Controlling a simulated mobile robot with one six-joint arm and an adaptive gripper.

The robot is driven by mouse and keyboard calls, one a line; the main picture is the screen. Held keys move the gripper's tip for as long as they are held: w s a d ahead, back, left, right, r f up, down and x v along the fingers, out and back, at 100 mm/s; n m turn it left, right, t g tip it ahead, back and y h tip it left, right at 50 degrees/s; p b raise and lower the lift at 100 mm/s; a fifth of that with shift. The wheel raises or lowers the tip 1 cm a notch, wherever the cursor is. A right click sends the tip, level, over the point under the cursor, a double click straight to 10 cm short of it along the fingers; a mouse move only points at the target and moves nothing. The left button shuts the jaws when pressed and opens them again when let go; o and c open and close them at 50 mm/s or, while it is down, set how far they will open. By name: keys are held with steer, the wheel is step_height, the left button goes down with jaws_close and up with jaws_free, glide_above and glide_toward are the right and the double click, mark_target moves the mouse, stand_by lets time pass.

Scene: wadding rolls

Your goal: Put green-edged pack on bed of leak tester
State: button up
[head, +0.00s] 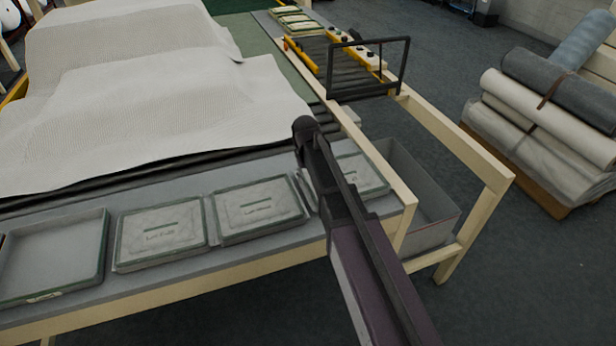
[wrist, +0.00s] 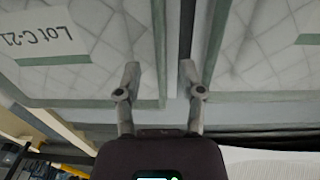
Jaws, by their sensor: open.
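Several flat pale packs with green edges lie in a row on the table's near strip: one left of centre (head: 160,236), one at the centre (head: 258,209), and one at the right (head: 362,176), partly hidden by my arm. In the wrist view, a pack with a "LOT C-21" label (wrist: 100,70) and another pack (wrist: 270,50) lie side by side with a dark gap between. My gripper (wrist: 159,68) is open and empty, its fingertips over the pack edges by this gap; contact is unclear. A dark-framed machine with a slatted bed (head: 335,62), perhaps the leak tester, stands at the back.
An empty green-rimmed tray (head: 55,258) lies at the left of the row. White quilted sheet (head: 160,100) covers much of the table. A grey bin (head: 415,195) sits at the table's right end. Strapped rolls (head: 550,115) are stacked on the right floor.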

step_height(320, 180, up, 10)
steer(key=p, duration=0.9)
steer(key=shift+a+r+p, duration=0.15)
steer(key=shift+a+p, duration=0.05)
steer(key=shift+p, duration=0.15)
steer(key=shift+s, duration=0.1)
steer(key=s+d+m, duration=0.3)
steer(key=s+d, duration=1.1)
steer(key=s, duration=0.5)
steer(key=shift+s+d+m, duration=0.15)
steer(key=shift+d+m, duration=0.15)
